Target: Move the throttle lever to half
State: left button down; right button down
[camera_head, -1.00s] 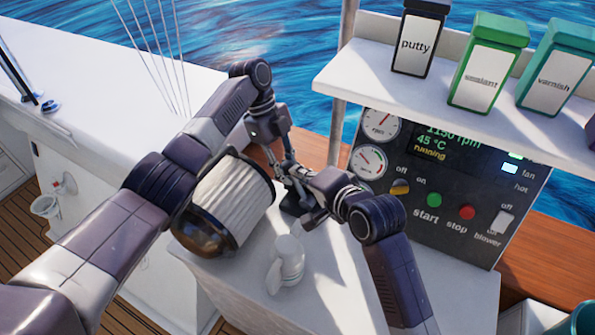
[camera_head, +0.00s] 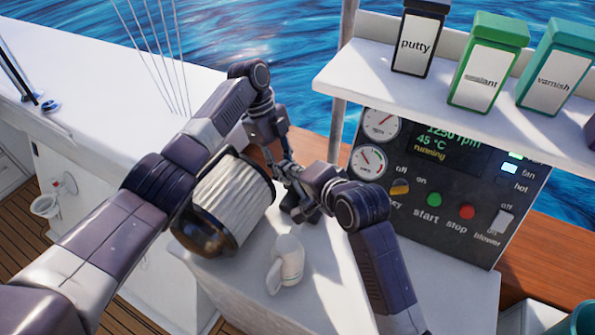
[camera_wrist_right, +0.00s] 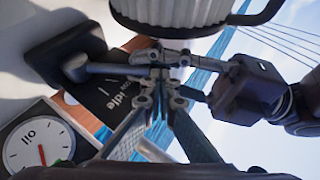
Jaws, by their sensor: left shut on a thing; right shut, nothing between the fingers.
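The throttle lever (camera_wrist_right: 108,68) shows in the right wrist view as a grey rod rising from a black base (camera_wrist_right: 65,52), beside a dark scale plate (camera_wrist_right: 118,98) marked "idle". In the head view it is mostly hidden behind my arms. My left gripper (camera_head: 284,168) reaches down past the filter and is shut on the lever; its exact grip is hard to make out. My right gripper (camera_head: 312,196) is shut and empty, close beside the left gripper. Its fingertips (camera_wrist_right: 160,92) are near the lever's end; I cannot tell whether they touch it.
A pleated white filter (camera_head: 232,200) lies close under my left arm. The engine panel (camera_head: 470,215) reads about 1250 rpm, running. A shelf (camera_head: 365,80) with several containers overhangs the panel. A gauge (camera_wrist_right: 38,148) is nearby.

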pick_arm(q)
jog(key=c, duration=1.6)
grip_release()
jog(key=shift+s+d+r, duration=0.1)
jog(key=shift+s+d, duration=0.15)
